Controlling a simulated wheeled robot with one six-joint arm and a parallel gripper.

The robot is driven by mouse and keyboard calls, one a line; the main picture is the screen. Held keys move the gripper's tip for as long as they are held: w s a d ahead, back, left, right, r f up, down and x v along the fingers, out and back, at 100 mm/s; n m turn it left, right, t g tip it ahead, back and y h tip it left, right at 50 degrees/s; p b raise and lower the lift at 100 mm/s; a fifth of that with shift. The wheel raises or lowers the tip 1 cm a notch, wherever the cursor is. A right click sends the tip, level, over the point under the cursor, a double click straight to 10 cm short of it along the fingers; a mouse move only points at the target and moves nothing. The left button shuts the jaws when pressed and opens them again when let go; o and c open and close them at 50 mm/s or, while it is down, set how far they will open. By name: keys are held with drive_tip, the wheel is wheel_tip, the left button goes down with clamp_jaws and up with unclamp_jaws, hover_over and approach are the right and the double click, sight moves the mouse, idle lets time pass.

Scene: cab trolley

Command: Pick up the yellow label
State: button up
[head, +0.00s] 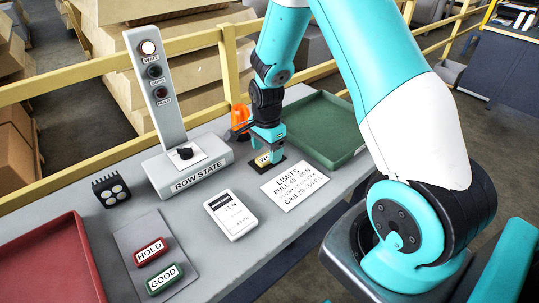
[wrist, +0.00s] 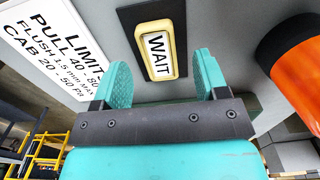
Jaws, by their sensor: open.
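The yellow label (wrist: 173,66), a small yellow-rimmed block with a white face reading WAIT, lies on a black pad (wrist: 127,20) on the grey table. In the head view the label (head: 263,159) is partly hidden below my gripper (head: 266,146). In the wrist view my gripper (wrist: 158,82) is open, with one teal fingertip towards each side of the label. The label shows between and beyond the fingertips, and the jaws are empty. I cannot tell the exact height of the fingertips over it.
An orange object (head: 240,117) stands close by my gripper. A white LIMITS card (head: 293,186), a green tray (head: 313,128), a white meter (head: 231,214) and the ROW STATE post (head: 191,179) surround it. Red HOLD (head: 150,252) and green GOOD (head: 163,279) labels lie at the front left.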

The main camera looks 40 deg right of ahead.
drive_tip(key=shift+f, duration=0.95)
drive_tip(key=shift+c, duration=0.5)
drive_tip(key=c, duration=0.9)
drive_tip(key=shift+r, duration=0.1)
